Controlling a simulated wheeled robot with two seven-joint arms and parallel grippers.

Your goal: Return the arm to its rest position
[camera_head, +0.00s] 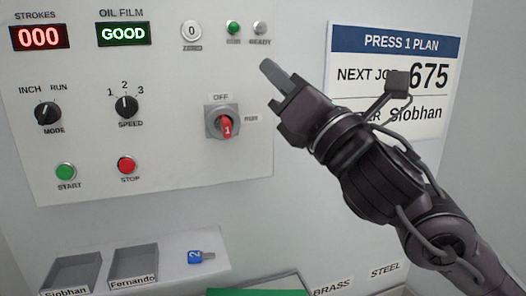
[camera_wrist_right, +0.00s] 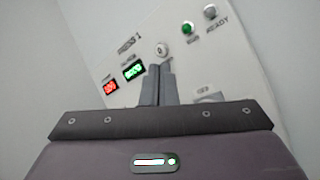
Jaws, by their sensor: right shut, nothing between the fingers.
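My right gripper (camera_head: 273,75) is raised in front of the right side of the control panel (camera_head: 170,80), near the READY lamp and above the red key switch. Its fingers are shut with nothing between them. The shut fingers also show in the right wrist view (camera_wrist_right: 160,85), with the panel behind them. The gripper appears apart from the panel. The red key switch (camera_head: 226,127) is labelled OFF at the top and carries a red tag marked 1. My left gripper is not in view.
A blue tag marked 2 (camera_head: 201,257) lies on the shelf (camera_head: 180,276) beside two grey trays labelled Sibhan (camera_head: 72,273) and Fernando (camera_head: 134,265). A PRESS 1 PLAN sign (camera_head: 385,45) hangs behind my right arm. BRASS and STEEL labels (camera_head: 333,286) show at the bottom right.

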